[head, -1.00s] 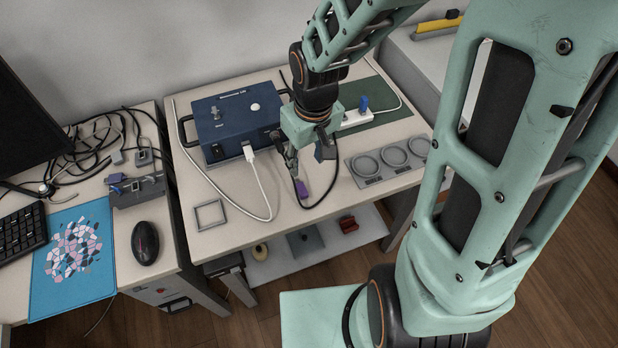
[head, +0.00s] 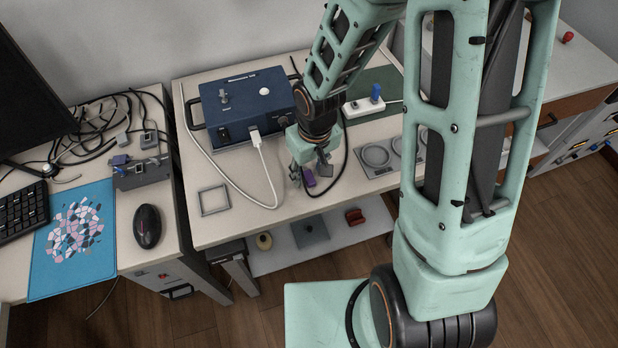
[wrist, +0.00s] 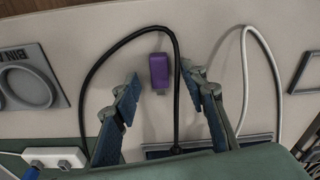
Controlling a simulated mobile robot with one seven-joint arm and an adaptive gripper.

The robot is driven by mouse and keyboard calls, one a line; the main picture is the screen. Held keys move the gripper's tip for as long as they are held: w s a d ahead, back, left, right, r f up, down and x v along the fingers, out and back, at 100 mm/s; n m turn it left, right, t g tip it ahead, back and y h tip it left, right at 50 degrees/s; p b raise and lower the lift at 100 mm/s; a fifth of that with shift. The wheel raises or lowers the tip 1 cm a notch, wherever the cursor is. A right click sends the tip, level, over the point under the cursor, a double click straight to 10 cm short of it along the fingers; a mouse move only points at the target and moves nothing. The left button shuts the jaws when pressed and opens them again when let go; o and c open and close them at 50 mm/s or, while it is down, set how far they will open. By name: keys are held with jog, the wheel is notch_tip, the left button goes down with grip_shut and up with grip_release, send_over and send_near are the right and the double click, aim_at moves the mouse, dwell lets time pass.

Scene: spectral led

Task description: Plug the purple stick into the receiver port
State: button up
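The purple stick (wrist: 158,70) lies flat on the table, its metal plug end toward my gripper in the wrist view. It also shows in the head view (head: 309,178). My gripper (wrist: 160,78) is open and empty, one finger on each side of the stick with gaps to both. In the head view my gripper (head: 310,173) is low over the table at the stick. The blue instrument box (head: 248,107) behind it has a white cable plugged into its front and a dark socket (head: 224,133). I cannot tell which opening is the receiver port.
A black cable (wrist: 177,60) runs close beside the stick, and a white cable (wrist: 246,70) loops farther right. A grey ring holder (head: 375,157) and a white power strip (head: 362,108) are to the right. A square grey frame (head: 214,200) lies left. The left desk holds a mouse (head: 147,226).

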jog(key=shift+c, duration=0.4)
jog(key=c, duration=0.9)
jog(key=shift+c, duration=0.2)
